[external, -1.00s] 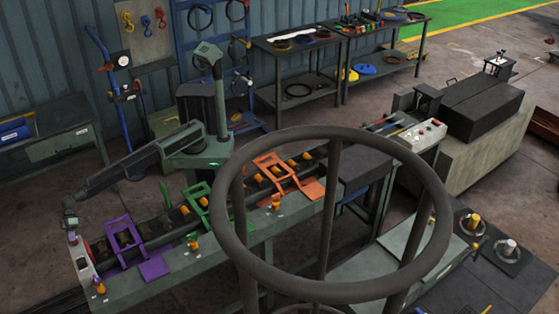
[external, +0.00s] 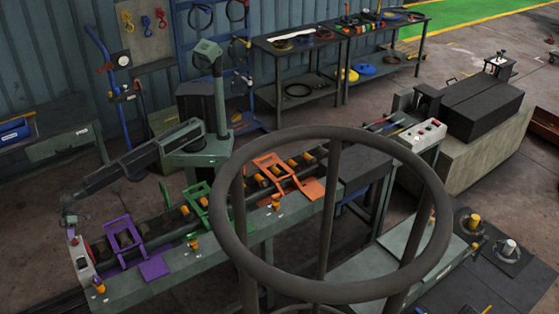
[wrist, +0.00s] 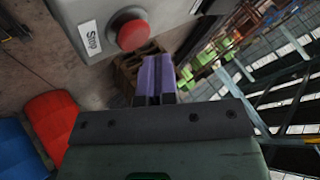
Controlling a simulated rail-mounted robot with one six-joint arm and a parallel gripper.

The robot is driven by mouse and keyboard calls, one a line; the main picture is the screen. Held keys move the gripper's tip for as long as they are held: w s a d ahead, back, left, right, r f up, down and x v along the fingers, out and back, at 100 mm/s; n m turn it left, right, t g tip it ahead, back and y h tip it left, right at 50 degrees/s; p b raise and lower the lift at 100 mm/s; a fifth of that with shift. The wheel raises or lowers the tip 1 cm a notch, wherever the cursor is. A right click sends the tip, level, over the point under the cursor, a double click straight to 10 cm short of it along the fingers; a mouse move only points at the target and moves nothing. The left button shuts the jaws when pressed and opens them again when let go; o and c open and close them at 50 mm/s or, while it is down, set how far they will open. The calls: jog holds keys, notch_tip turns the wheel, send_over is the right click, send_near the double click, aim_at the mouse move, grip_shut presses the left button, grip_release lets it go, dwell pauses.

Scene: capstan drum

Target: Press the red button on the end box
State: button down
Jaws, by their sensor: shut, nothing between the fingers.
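The end box (external: 83,262) is a pale box at the left end of the roller bench. Its red button (wrist: 128,30) is a round dome beside a white "Stop" label (wrist: 89,38) in the wrist view. It also shows small near the box top in the external view (external: 74,241). My gripper (wrist: 156,62) is shut and empty, its two fingers side by side. In the wrist view the fingertips appear just right of and below the button. In the external view my gripper (external: 70,230) is close above the box; whether it touches cannot be told.
A purple frame (external: 122,236) stands on the bench right of the box, followed by green (external: 197,205) and orange (external: 275,175) frames. Red (wrist: 52,122) and blue (wrist: 15,150) items lie low left in the wrist view. A large dark ring (external: 225,205) stands in the foreground.

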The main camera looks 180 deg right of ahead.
aim_at(73, 241)
notch_tip(73, 241, up, 5)
jog(key=p, duration=0.5)
jog(key=shift+r, duration=0.1)
dwell(0.7)
